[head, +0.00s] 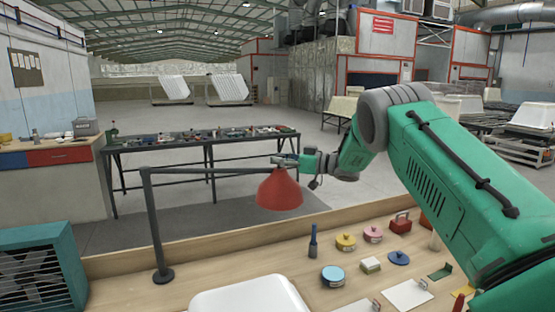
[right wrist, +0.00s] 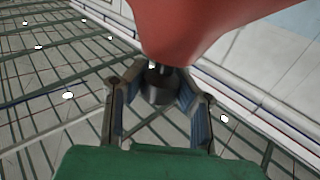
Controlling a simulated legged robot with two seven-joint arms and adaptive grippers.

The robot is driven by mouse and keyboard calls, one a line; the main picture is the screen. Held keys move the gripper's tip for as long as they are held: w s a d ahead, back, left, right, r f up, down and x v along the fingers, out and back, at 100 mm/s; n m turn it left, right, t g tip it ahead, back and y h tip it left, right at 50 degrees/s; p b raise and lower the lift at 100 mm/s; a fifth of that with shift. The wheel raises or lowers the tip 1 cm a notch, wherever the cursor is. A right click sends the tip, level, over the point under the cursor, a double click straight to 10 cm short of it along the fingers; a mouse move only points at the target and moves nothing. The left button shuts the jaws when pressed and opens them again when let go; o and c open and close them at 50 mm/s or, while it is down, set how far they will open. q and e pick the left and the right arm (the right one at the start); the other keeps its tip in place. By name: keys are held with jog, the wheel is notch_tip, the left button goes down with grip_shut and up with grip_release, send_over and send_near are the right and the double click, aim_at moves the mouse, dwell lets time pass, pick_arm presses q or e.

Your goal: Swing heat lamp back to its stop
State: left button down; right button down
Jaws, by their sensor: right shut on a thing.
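The heat lamp has a red cone shade (head: 279,191) hanging from the end of a thin dark horizontal arm (head: 215,170). The arm runs from an upright post (head: 154,220) on a round base at the left of the workbench. My right gripper (head: 286,161) is at the top of the shade, at the arm's far end. In the right wrist view, its two fingers (right wrist: 159,92) are around a dark round knob (right wrist: 158,88) beside the red shade, and it is shut on it. The lamp's stop cannot be made out. My left gripper is out of view.
The wooden bench (head: 225,262) holds a white tub shell (head: 250,296), a blue-lidded tin (head: 333,276), a dark blue bottle (head: 313,242) and several small tins to the right. A teal heater box (head: 40,270) stands at the left. Bench space below the lamp is clear.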

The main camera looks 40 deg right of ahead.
jog(key=shift+d+r, duration=0.15)
jog(key=shift+d, duration=0.05)
jog(key=c, duration=1.7)
grip_release()
jog(key=shift+a, duration=0.1)
jog(key=shift+c, duration=0.2)
jog(key=o, duration=0.6)
jog(key=shift+w, duration=0.15)
jog(key=shift+c, duration=0.2)
jog(key=shift+w+d+f, duration=0.1)
jog(key=shift+d+f, duration=0.25)
jog(key=shift+d, duration=0.3)
jog(key=shift+a+r, duration=0.25)
jog(key=shift+a, duration=0.35)
jog(key=v, duration=1.2)
jog(key=shift+d+f, duration=0.1)
jog(key=shift+d, duration=0.15)
